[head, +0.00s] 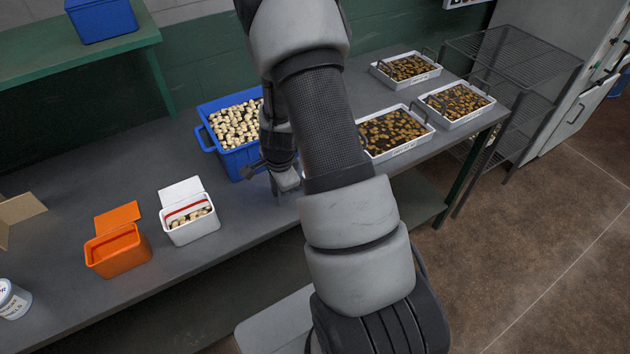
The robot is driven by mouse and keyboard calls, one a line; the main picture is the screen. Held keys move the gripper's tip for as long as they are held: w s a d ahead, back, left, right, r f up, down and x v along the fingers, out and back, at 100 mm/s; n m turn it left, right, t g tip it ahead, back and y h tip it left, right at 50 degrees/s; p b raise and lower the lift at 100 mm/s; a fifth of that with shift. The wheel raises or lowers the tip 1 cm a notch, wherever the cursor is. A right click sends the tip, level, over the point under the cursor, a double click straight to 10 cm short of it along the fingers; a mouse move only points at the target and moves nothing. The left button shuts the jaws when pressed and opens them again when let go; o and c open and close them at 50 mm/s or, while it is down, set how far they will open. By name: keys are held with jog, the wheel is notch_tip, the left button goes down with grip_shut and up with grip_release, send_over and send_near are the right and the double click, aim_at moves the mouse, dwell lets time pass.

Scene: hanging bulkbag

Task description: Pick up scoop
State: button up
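I cannot make out a scoop for certain in the head view. My gripper (284,182) points down just above the grey table, at the right side of the blue bin. My own arm crosses the middle of the picture and hides part of the table and of the gripper. A small dark piece sticks out to the left of the gripper, in front of the bin; I cannot tell whether it is part of the gripper. Whether the fingers are open or shut does not show.
The blue bin (210,140) holds many pale pieces. A white box (190,232) and an orange box (120,262) stand open at the left. White trays (402,147) of brown pieces lie at the right. A green shelf (80,58) rises at the back left.

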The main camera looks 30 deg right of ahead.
grip_shut()
jog(key=shift+r, duration=0.1)
